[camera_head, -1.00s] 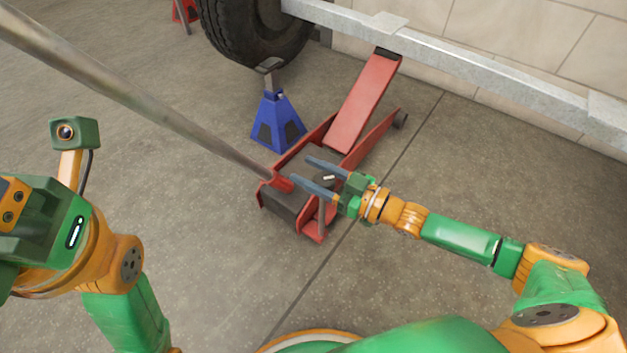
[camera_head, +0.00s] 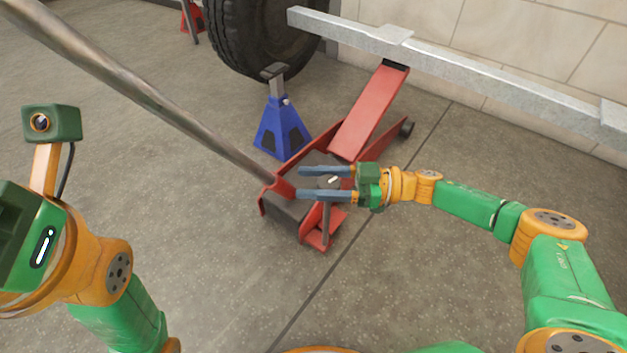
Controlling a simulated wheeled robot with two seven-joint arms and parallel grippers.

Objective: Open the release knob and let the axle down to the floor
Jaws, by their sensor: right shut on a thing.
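The red floor jack (camera_head: 362,112) stands on the floor with its lift arm raised. Its dark saddle is just under the grey axle beam (camera_head: 470,72) and seems to touch it. The release knob (camera_head: 333,181), dark with a white mark, is on the jack's rear body, by the foot of the long handle (camera_head: 150,105). My right gripper (camera_head: 312,183) is shut on the knob, its two blue-grey fingers on either side, pointing left. My left arm is at the left edge; its fingers are outside the view.
A blue axle stand (camera_head: 281,128) stands left of the jack, in front of a black tyre (camera_head: 265,40). A red stand (camera_head: 191,18) is at the far back left. The pole-like handle crosses the upper left. Concrete floor in front and to the right is clear.

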